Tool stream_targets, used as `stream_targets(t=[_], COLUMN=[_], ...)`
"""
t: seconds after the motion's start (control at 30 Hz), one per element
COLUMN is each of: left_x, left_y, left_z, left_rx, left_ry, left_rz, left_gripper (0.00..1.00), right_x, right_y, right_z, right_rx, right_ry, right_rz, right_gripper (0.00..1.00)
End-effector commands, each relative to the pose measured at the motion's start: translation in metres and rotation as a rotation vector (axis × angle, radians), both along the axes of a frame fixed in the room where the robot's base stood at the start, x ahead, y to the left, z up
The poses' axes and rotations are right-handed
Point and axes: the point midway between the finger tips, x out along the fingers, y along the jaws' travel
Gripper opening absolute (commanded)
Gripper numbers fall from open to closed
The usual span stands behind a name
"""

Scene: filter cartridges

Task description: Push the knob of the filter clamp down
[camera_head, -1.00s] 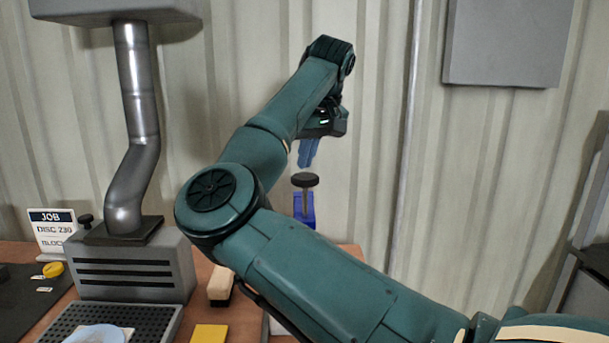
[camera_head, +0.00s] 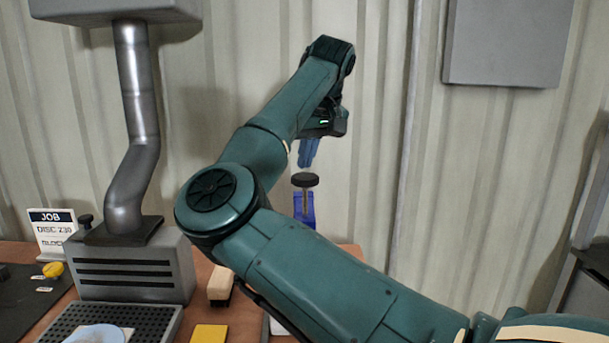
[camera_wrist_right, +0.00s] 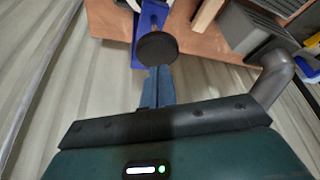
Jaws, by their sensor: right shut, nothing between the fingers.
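The clamp knob (camera_head: 305,180) is a black disc on a thin upright rod above the blue filter clamp (camera_head: 304,208). The knob (camera_wrist_right: 157,48) and the blue clamp (camera_wrist_right: 150,14) also show in the right wrist view. My right gripper (camera_head: 306,164) is shut and empty, pointing down just above the knob, with a small gap in the head view. In the right wrist view its blue fingers (camera_wrist_right: 158,72) end at the knob's edge. My right arm hides the clamp's lower part in the head view. My left gripper is not in view.
A grey vented box (camera_head: 130,268) with a metal pipe (camera_head: 138,120) stands at the left. A job sign (camera_head: 52,232), a wooden-handled brush (camera_head: 220,286) and a yellow block (camera_head: 209,334) are on the bench. The corrugated wall is close behind.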

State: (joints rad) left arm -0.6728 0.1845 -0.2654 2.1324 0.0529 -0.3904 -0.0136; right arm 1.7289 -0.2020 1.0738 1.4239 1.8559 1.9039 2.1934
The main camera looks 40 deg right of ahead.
Motion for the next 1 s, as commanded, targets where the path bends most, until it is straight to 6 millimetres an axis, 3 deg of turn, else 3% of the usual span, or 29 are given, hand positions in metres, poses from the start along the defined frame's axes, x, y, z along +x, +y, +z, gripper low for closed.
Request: stream_targets(t=[1.0], left_x=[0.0], left_y=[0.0], left_z=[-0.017], left_rx=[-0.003], left_ry=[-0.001], left_rz=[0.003], left_gripper=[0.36], right_x=[0.0], right_y=[0.0], right_z=[-0.031], right_rx=[0.0], right_ry=[0.001], right_rz=[0.0], right_gripper=[0.0])
